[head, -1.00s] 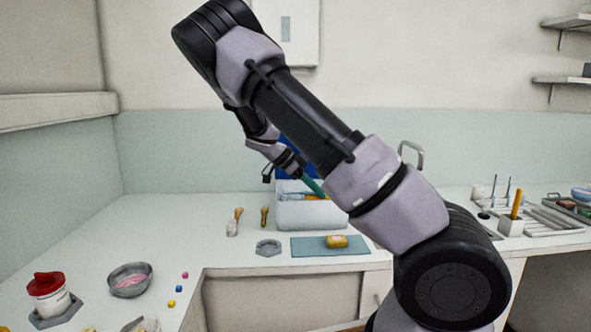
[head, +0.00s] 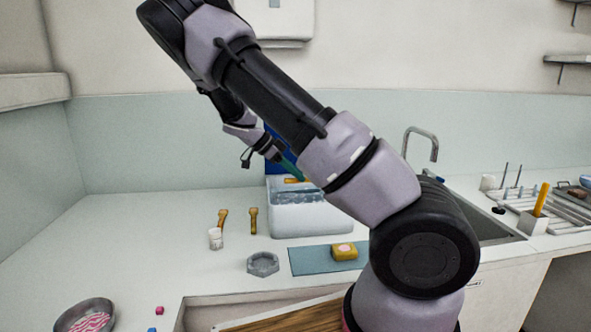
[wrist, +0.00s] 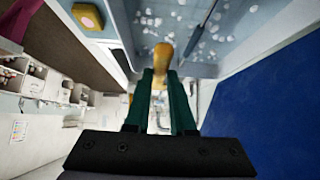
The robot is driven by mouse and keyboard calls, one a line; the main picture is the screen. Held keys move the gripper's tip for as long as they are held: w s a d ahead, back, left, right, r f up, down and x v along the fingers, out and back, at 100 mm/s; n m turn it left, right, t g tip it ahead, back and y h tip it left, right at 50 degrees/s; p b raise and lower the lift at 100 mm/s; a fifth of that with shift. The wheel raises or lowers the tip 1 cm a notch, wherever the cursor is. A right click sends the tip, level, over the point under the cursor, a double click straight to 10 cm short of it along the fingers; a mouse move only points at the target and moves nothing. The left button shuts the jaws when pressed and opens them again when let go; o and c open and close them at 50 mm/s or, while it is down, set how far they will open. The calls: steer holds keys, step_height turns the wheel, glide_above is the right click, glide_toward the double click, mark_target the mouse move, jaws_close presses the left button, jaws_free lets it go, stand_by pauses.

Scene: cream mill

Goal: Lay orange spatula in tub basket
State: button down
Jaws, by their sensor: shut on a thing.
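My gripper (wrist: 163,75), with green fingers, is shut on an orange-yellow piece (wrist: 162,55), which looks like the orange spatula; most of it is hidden. In the head view the gripper (head: 291,170) is over the white tub (head: 310,221), and an orange bit (head: 293,181) shows just below the fingertips at the tub's back rim. In the wrist view the tub's interior (wrist: 225,45) is pale blue with white flecks. I cannot make out a separate basket. My arm hides the tub's right side.
A blue panel (wrist: 270,115) stands behind the tub. A yellow sponge (head: 345,252) lies on a blue mat (head: 309,262) in front. A grey hexagonal holder (head: 263,264) and two wooden-handled tools (head: 253,221) stand left. The sink tap (head: 421,143) and rack are right.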

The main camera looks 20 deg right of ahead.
steer(key=shift+f, duration=6.15)
steer(key=shift+r, duration=0.15)
steer(key=shift+f, duration=0.25)
steer(key=shift+s+a+f, duration=0.1)
steer(key=shift+f, duration=0.55)
